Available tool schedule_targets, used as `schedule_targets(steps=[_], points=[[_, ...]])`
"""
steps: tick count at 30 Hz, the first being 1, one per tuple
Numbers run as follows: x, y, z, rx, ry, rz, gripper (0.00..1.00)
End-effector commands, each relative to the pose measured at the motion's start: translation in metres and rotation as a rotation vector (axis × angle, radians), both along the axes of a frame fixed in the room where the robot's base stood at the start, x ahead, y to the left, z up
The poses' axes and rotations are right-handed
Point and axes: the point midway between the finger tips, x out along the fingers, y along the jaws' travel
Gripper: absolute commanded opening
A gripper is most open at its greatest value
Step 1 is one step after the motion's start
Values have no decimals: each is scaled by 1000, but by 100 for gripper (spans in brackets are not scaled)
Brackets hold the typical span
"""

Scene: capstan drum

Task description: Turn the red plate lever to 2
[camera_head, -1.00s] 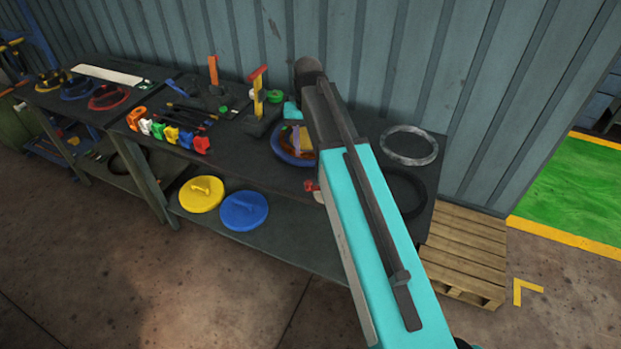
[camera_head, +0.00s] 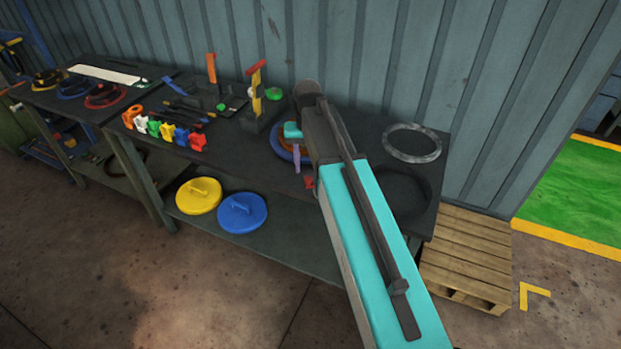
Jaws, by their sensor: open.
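A red bar (camera_head: 259,66) sits on top of a yellow upright post (camera_head: 257,96) on a dark stand, at the back of the bench left of my arm. I take it for the red plate lever, but cannot be sure. It looks tilted, and no readable number 2 shows. My cyan and dark arm reaches over the right part of the bench. A small teal part shows at its far end, right of the post and apart from it. My gripper is hidden behind the arm, so its jaws do not show.
A blue ring (camera_head: 278,140) with orange inside lies partly behind my arm. Colored pieces (camera_head: 167,131) line the bench front. An orange upright (camera_head: 211,68) stands behind them. Yellow (camera_head: 198,196) and blue (camera_head: 242,212) lids lie on the lower shelf. A grey ring (camera_head: 412,143) lies at right.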

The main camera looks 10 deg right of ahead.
Motion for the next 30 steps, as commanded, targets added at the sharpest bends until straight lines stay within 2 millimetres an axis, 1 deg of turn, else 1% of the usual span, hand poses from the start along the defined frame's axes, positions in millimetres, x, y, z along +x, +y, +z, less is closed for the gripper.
schedule_targets(steps=[1,3,9,12,17,26,29,30], points=[[0,0,-9,0,0,0,40],[0,0,-16,0,0,0,40],[0,0,-34,0,1,0,40],[0,0,-39,0,1,0,40],[0,0,-43,0,0,0,40],[0,0,-43,0,0,0,40],[0,0,-43,0,0,0,25],[0,0,-43,0,0,0,18]])
